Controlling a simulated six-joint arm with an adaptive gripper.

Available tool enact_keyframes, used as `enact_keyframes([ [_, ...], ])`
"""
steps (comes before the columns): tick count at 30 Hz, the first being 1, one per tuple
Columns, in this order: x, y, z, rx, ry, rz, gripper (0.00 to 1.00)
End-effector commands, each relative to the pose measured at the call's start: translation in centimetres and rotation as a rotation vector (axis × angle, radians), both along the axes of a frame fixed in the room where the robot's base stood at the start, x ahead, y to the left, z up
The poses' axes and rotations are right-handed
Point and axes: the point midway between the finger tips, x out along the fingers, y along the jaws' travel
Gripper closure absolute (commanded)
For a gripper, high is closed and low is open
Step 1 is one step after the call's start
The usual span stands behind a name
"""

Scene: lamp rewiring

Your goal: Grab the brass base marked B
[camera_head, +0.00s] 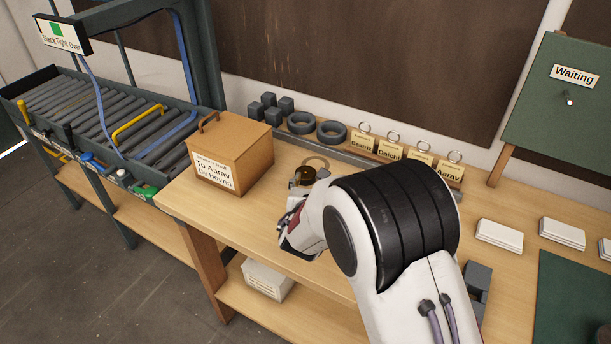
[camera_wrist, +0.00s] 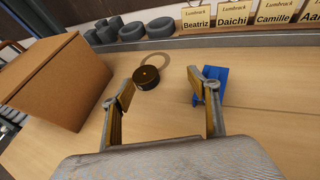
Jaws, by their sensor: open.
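A dark round disc-like piece with a small bright spot on top (camera_wrist: 147,76) lies on the bench in the wrist view, ahead of my gripper and nearer its left finger. It also shows in the head view (camera_head: 301,177) with a brassy tint, partly hidden by my arm. I can read no letter B on it, so I cannot confirm it is the marked base. My gripper (camera_wrist: 162,86) is open and empty, its fingers apart on either side of the bench area just short of the disc. The head view shows only part of it (camera_head: 292,228).
A tan ring (camera_wrist: 156,59) lies just behind the disc. A blue piece (camera_wrist: 218,90) is beside my right finger. A brown box (camera_head: 235,150) stands left. Dark rings (camera_head: 331,132) and name-tagged holders (camera_head: 390,147) line the back. Bench between box and fingers is clear.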

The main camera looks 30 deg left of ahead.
Motion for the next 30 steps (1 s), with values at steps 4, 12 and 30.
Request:
enact_keyframes([
  [4,-1.2,2.1,-1.7,-0.042,-0.010,0.073,0.40],
  [12,-1.6,2.8,-2.2,-0.057,-0.017,0.100,0.40],
  [30,0.2,3.5,-3.0,-0.055,-0.017,0.096,0.40],
])
